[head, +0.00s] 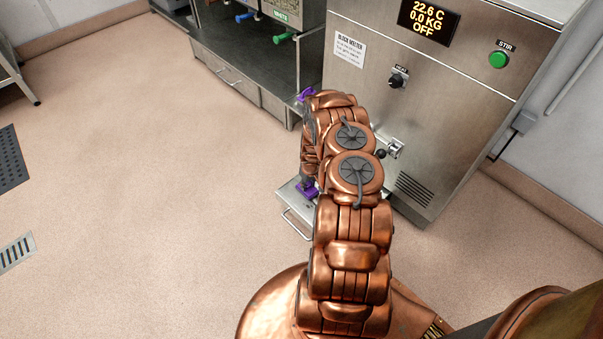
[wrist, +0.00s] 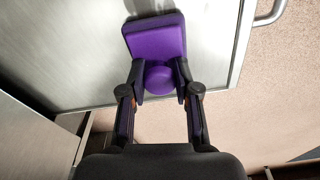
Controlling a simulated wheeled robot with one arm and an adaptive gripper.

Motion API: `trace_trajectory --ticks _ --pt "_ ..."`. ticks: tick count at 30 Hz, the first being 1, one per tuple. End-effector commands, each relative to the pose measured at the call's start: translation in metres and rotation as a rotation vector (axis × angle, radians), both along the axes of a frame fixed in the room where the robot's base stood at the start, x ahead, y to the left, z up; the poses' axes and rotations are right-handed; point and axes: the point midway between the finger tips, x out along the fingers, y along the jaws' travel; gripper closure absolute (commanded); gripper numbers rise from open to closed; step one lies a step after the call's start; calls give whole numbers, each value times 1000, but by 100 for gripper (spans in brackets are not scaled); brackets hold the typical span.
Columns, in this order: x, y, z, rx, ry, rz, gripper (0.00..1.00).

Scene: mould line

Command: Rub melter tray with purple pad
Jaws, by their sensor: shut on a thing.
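The purple pad (wrist: 153,38) has a flat block and a round knob. My gripper (wrist: 160,90) is shut on the knob in the wrist view. The melter tray (wrist: 70,45) is bare grey metal and lies behind the pad. A dark shadow lies beside the pad on the tray; I cannot tell whether they touch. In the head view the tray (head: 289,209) juts out low at the front of the block melter (head: 360,65). A bit of the purple pad (head: 308,191) shows over it. My arm hides the gripper and much of the tray there.
The tray's handle (head: 296,224) faces the open floor. A spout valve (head: 393,149) sticks out of the melter above the tray, close to my arm. A steel bench (head: 235,78) with coloured-handled taps stands behind left.

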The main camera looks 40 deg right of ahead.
Motion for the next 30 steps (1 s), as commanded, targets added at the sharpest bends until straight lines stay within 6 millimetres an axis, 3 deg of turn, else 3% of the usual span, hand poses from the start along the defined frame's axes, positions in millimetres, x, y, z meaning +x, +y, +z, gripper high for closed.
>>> trace_trajectory --ticks 2,18,30 --pt "0 1 25 -2 0 2 97" --pt "5 7 70 -2 0 15 97" --pt "5 8 78 -1 0 16 97"
